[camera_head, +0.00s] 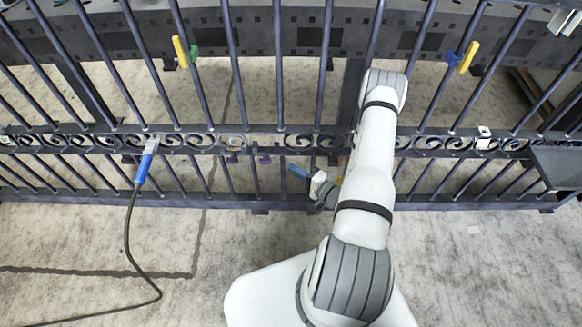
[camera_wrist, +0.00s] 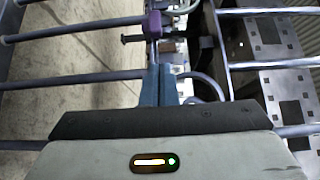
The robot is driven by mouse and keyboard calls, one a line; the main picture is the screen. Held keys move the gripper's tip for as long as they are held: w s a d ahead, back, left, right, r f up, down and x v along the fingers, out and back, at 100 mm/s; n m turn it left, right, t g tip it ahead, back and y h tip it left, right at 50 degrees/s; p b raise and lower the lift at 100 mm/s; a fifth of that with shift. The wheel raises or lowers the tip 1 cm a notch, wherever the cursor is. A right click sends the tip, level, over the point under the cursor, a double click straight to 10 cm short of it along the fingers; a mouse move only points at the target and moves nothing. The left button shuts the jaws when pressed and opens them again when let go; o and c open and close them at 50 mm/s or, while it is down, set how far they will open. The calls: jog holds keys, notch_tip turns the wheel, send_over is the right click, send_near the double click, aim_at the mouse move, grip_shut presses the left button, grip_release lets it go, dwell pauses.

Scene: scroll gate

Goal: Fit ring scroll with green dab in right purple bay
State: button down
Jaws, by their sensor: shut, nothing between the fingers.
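Two small purple markers show low on the dark gate in the head view, a left one (camera_head: 231,158) and a right one (camera_head: 265,160). A purple block (camera_wrist: 153,24) shows beyond my fingertips in the wrist view; I cannot tell which marker it is. My gripper (camera_head: 297,171) has blue fingers, shut and empty, just right of the right purple marker by the lower bars. The fingers also show in the wrist view (camera_wrist: 158,72). A paler scroll (camera_head: 235,140) sits in the scroll band above the left marker. I cannot make out a green dab on any ring scroll.
The gate's scroll band (camera_head: 300,140) crosses the whole view. A blue-handled tool (camera_head: 145,163) with a black cable rests against it at left. Yellow tabs hang at upper left (camera_head: 180,51) and upper right (camera_head: 468,57). A dark shelf (camera_head: 556,165) is at right. Floor in front is mostly clear.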

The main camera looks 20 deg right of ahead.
jog(key=b+x, duration=0.1)
jog(key=x, duration=0.7)
jog(key=shift+f, duration=0.1)
